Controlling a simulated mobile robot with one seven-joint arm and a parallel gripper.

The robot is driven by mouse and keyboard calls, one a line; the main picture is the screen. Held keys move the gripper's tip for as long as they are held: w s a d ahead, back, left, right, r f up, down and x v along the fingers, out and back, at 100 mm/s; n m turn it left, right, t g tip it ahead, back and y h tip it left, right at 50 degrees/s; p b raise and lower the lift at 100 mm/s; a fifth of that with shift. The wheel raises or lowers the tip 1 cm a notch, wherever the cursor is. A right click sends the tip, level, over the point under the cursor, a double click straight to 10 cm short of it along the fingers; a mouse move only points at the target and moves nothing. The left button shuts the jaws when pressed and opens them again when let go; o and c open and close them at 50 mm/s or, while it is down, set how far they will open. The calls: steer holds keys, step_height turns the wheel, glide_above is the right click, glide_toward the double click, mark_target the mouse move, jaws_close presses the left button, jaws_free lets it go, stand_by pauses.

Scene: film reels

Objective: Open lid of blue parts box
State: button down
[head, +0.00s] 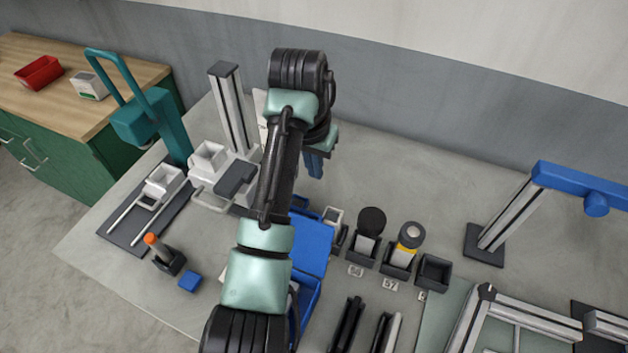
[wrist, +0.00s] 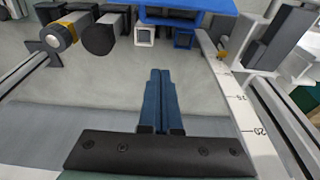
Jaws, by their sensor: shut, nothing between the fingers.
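The blue parts box (head: 308,298) stands on the grey table, partly hidden behind my arm in the head view. A flat blue panel, its lid (head: 314,243), shows at the box's far side and looks swung up and back from the rim; the arm hides its left part. Blue parts of the box also show at the top of the wrist view (wrist: 190,18). My gripper (head: 315,172) is beyond the box, over bare table and apart from the lid. Its blue fingers are together and empty in the wrist view (wrist: 160,75).
Black bins (head: 433,272) with a dark disc and a yellow-grey reel stand right of the box. A white ruler strip (wrist: 240,100) runs beside the fingers in the wrist view. A white machine (head: 225,180) stands left. The table behind the bins is clear.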

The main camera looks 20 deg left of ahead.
mark_target(297, 235)
step_height(297, 235, down, 7)
steer(key=s+p, duration=0.2)
steer(key=p, duration=0.1)
steer(key=shift+s+p, duration=0.2)
steer(key=shift+p, duration=0.2)
steer(key=shift+a+f, duration=0.1)
steer(key=shift+f, duration=0.05)
